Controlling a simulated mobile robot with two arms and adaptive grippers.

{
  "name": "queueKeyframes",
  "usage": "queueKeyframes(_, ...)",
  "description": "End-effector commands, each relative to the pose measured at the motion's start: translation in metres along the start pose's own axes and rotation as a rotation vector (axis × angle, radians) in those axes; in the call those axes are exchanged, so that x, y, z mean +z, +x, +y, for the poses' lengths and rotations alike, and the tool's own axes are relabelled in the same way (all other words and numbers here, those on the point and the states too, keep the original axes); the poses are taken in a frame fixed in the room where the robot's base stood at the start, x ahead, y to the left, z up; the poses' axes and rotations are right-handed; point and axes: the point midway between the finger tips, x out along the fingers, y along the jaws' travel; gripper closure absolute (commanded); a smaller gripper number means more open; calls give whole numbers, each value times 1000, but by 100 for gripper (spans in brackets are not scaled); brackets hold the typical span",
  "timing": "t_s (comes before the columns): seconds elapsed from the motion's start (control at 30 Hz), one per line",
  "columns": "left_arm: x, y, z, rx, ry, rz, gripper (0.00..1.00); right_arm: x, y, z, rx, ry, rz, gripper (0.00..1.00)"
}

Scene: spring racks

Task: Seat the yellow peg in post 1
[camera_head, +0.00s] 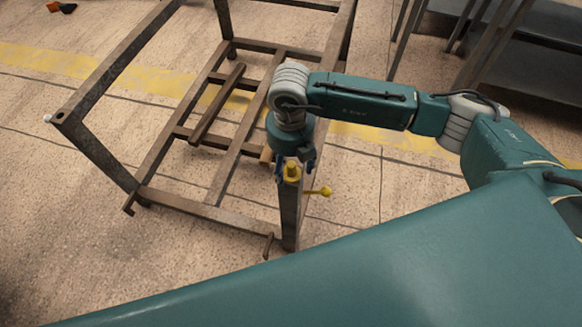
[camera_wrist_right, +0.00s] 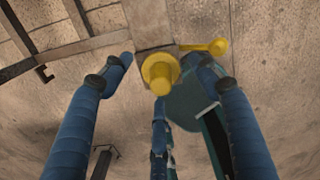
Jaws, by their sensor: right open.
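The yellow peg (camera_head: 291,171) stands upright at the top of the rack's near right post (camera_head: 289,222); how deep it sits cannot be told. In the right wrist view the peg (camera_wrist_right: 160,73) shows from above as a round yellow top with a wider collar. A yellow handle with a round knob (camera_head: 325,191) sticks out to the right beside the post top; it also shows in the right wrist view (camera_wrist_right: 217,46). My right gripper (camera_head: 294,171) is open, its blue fingers on either side of the peg with gaps visible. My left gripper is not in view.
The brown metal rack (camera_head: 215,213) has bare rails, with a loose-looking bar (camera_head: 217,105) across its lower frame. A grey bench (camera_head: 530,50) stands at the back right. The tiled floor right of the post is clear.

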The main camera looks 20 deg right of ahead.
Motion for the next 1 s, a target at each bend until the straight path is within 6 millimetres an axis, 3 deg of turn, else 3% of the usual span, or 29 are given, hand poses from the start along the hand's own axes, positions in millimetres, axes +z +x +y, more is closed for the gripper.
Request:
queueKeyframes(0.2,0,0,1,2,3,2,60,1,-36,1,3,0,-4,40)
queueKeyframes(0.43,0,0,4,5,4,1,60,1,-61,0,2,-1,-3,40)
queueKeyframes(1.0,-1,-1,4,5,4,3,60,1,-66,0,2,0,-2,40)
